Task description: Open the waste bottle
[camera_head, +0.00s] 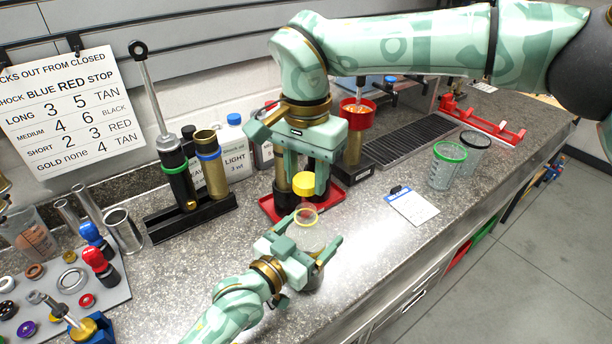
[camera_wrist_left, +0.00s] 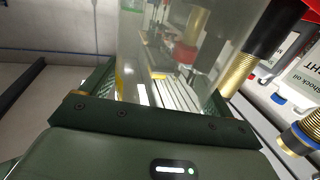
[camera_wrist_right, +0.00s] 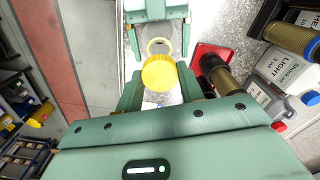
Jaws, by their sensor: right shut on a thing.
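The waste bottle (camera_head: 312,238) is a clear, wide bottle standing upright near the counter's front edge, with a yellow ring at its open neck. My left gripper (camera_head: 303,250) has its fingers on either side of the bottle's body; the clear wall (camera_wrist_left: 165,50) fills the space between them in the left wrist view. The yellow cap (camera_head: 303,184) is off the bottle, a little above the neck. My right gripper (camera_head: 305,180) points down and is shut on the cap. In the right wrist view the cap (camera_wrist_right: 159,72) sits between the fingertips, with the open neck (camera_wrist_right: 159,47) beyond it.
A red tray (camera_head: 270,208) stands just behind the bottle. Oil bottles (camera_head: 236,150) and a black stand with shock bodies (camera_head: 190,215) are at the back left. A note card (camera_head: 413,206) and a green-rimmed cup (camera_head: 447,168) are to the right. The front right counter is clear.

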